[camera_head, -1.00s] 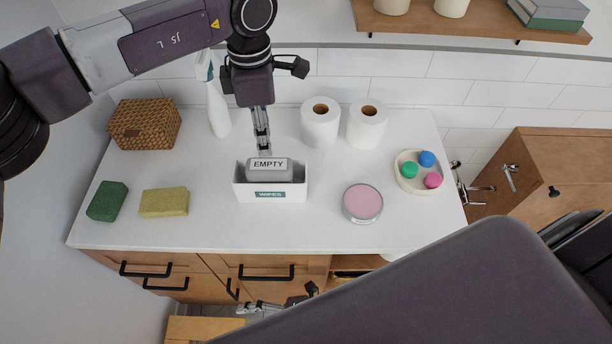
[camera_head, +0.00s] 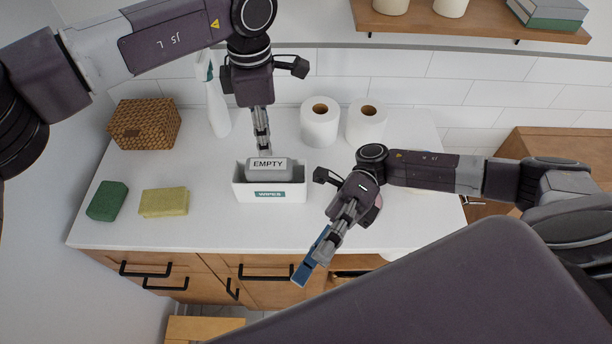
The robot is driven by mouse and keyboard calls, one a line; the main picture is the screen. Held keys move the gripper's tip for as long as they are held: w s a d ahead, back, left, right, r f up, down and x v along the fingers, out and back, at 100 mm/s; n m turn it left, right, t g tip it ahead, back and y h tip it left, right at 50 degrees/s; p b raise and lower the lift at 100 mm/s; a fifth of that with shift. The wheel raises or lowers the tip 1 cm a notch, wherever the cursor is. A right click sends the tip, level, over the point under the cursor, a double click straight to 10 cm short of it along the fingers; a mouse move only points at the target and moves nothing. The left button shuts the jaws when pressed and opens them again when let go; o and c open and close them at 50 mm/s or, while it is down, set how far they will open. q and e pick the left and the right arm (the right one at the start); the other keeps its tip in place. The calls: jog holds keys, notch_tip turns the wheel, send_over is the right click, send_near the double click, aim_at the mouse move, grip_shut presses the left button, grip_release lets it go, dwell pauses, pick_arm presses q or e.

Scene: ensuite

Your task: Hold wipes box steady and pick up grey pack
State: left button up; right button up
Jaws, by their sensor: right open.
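The white wipes box (camera_head: 240,190), with a "WIPES" label on its front, stands upright mid-counter. The grey pack (camera_head: 267,170), marked "EMPTY", sits in it with its top above the rim. My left gripper (camera_head: 263,148) points down at the box's back side, just behind the pack. Its fingers are seen edge-on, and I cannot tell whether they grip the back wall. My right gripper (camera_head: 318,258) is open, right of and in front of the box, apart from it. A flat blue piece (camera_head: 307,268) shows at its fingertips; I cannot tell whether it is part of a finger.
A green sponge (camera_head: 108,201), a yellow sponge (camera_head: 164,202) and a wicker box (camera_head: 146,123) are on the left. A spray bottle (camera_head: 217,108) and two paper rolls (camera_head: 320,125) stand behind. My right arm mostly hides a pink-topped tin and a small tray.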

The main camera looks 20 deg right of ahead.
jog(key=d+r+n+g+h, duration=0.25)
jog(key=d+r+n, duration=0.25)
jog(key=d+r, duration=0.55)
jog(key=w+a+r+n+t+y, duration=0.35)
jog(key=w+r+t+y, duration=0.45)
jog(key=y, duration=0.3)
jog(key=w+d+r+m+t, duration=0.7)
jog(key=w+t, duration=0.2)
jog(key=t, duration=1)
jog(key=n+g+h, duration=0.2)
jog(key=g+h, duration=0.4)
jog(key=h, duration=0.3)
send_over(276, 185)
jog(key=w+d, duration=0.2)
jog(key=d, duration=0.3)
notch_tip(276, 185, down, 29)
jog(key=f+h, duration=0.1)
jog(key=f, duration=0.2)
jog(key=d+f, duration=0.1)
jog(key=f, duration=0.2)
jog(key=s+d+f+g+h, duration=0.1)
jog(key=f, duration=0.2)
jog(key=shift+d+h, duration=0.15)
jog(key=shift+h, duration=0.2)
jog(key=shift+f, duration=0.2)
jog(key=x, duration=0.7)
jog(key=shift+a+f, duration=0.15)
jog(key=shift+a, duration=0.1)
